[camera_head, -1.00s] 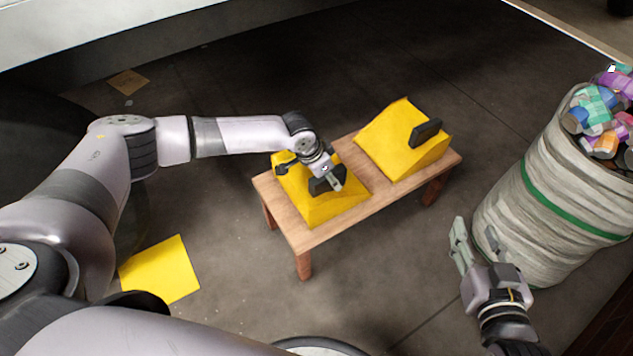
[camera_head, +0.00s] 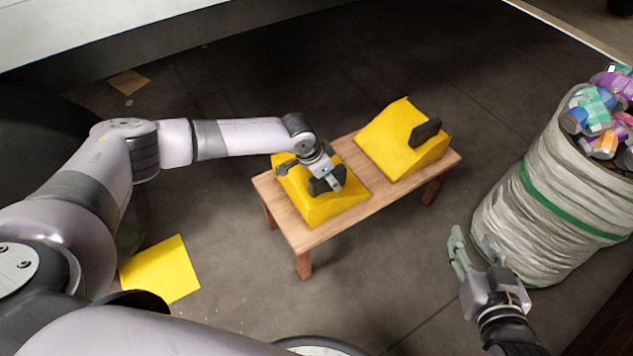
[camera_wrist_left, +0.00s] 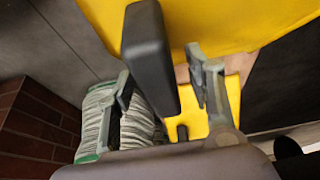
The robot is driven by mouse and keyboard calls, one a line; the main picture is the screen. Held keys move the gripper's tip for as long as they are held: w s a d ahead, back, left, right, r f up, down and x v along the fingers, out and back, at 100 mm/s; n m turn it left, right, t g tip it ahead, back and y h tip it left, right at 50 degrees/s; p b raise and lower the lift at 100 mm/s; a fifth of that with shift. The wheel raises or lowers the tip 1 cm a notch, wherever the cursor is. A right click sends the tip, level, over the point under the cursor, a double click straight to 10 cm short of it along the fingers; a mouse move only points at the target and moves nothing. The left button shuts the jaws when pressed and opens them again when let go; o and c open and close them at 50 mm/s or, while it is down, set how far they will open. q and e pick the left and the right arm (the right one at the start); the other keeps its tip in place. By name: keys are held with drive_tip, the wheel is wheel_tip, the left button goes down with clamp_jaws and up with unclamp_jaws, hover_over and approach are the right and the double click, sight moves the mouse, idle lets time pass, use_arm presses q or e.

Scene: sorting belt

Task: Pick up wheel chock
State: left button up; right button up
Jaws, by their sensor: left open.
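Two yellow wheel chocks with black handles sit on a small wooden bench (camera_head: 320,232). My left gripper (camera_head: 328,183) is at the left chock (camera_head: 325,208), over its black handle. In the left wrist view the black handle (camera_wrist_left: 148,60) stands between the two open fingers of my left gripper (camera_wrist_left: 160,90), and the chock's yellow face (camera_wrist_left: 215,25) fills the top. The right chock (camera_head: 385,145) has its handle (camera_head: 425,132) free. My right gripper (camera_head: 478,255) is open and empty, beside the bag at the right.
A large pale woven bag (camera_head: 550,220) with a green band stands at the right, full of colourful items (camera_head: 600,110). A yellow square (camera_head: 160,270) lies on the floor at the left.

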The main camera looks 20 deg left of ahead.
use_arm(q)
drive_tip(key=shift+c, duration=0.4)
clamp_jaws()
drive_tip(key=shift+w+r, duration=0.1)
idle(0.4)
